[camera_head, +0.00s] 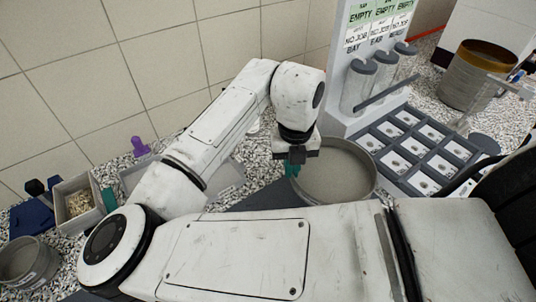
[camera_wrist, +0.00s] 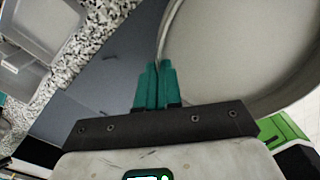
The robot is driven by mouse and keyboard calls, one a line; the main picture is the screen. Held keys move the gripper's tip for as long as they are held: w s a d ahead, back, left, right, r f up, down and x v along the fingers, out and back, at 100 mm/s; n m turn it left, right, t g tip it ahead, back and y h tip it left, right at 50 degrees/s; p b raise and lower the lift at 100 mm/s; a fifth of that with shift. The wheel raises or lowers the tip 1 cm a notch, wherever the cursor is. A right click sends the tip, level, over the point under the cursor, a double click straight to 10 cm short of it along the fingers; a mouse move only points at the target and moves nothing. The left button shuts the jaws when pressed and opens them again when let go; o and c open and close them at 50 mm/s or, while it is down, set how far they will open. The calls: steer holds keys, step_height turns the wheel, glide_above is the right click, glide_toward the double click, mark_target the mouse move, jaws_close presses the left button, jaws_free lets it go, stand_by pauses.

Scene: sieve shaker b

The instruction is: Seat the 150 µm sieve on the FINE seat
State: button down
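A wide round metal sieve (camera_head: 335,172) with a pale grey inside lies open side up beside the dark grey plate, below the white rack. No size label is readable on it, so I cannot tell whether it is the 150 µm one. In the wrist view the sieve (camera_wrist: 235,45) fills the upper right. My gripper (camera_head: 293,168) is at its left rim. The teal fingertips (camera_wrist: 157,85) are close together with the thin rim running between them, so they appear shut on it. No FINE marking is readable, and my arm hides much of the foreground.
A white rack (camera_head: 350,60) with clear tubes and EMPTY signs stands behind. A grey compartment tray (camera_head: 425,145) is right of the sieve. A brass-rimmed round vessel (camera_head: 475,75) stands far right. Bins (camera_head: 80,205), a purple object (camera_head: 140,146) and a round metal pan (camera_head: 25,262) are left.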

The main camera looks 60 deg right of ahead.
steer(key=shift+w+f, duration=0.1)
steer(key=shift+w, duration=0.05)
steer(key=shift+f+b, duration=2.2)
steer(key=shift+f, duration=0.6)
steer(key=shift+f+b, duration=0.7)
steer(key=shift+b, duration=0.1)
steer(key=c, duration=1.2)
jaws_free()
steer(key=shift+r, duration=0.1)
steer(key=shift+r+p, duration=2.55)
steer(key=shift+r, duration=0.9)
